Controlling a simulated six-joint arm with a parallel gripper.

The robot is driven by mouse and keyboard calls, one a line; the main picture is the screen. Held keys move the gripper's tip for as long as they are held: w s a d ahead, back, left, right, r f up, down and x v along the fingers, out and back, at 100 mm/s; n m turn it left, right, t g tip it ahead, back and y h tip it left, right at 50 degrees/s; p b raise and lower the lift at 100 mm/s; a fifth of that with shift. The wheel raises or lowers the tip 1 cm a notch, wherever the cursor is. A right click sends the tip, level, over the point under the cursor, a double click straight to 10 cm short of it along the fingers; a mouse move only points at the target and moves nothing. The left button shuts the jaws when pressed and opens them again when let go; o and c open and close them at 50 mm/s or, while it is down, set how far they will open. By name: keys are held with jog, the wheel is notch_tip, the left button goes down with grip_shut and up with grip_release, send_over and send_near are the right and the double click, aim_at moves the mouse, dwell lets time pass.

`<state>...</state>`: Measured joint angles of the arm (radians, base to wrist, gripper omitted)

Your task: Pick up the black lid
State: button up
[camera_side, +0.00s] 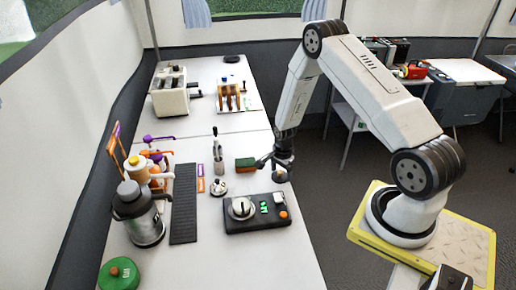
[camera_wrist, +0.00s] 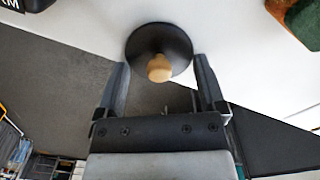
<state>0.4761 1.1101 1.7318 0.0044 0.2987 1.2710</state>
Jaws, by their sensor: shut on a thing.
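The black lid (camera_wrist: 147,38) is a round dark disc with a light wooden knob (camera_wrist: 160,69), in the upper middle of the wrist view. Whether the lid touches the table is hard to tell.
A black control box with a dial (camera_side: 262,224) lies just in front of the lid. A green and brown sponge (camera_side: 245,164) is to its left, with a bottle (camera_side: 217,152) beyond. A metal pot (camera_side: 143,225) and black mat (camera_side: 184,210) stand farther left. The table's right edge is close.

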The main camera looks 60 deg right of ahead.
jog(key=shift+r, duration=0.75)
jog(key=s+a+r, duration=0.5)
jog(key=s+r, duration=0.6)
jog(key=s, duration=0.2)
jog(key=shift+r, duration=0.15)
jog(key=shift+a, duration=0.1)
jog(key=w+a+r+n, duration=0.2)
jog(key=w+a+n, duration=0.5)
jog(key=a+n, duration=0.1)
jog(key=w+a+r+n, duration=0.3)
jog(key=w+a+n, duration=0.4)
jog(key=a+n, duration=0.1)
jog(key=shift+a+r+n, duration=0.2)
jog(key=shift+r+n, duration=0.05)
jog(key=shift+n, duration=0.65)
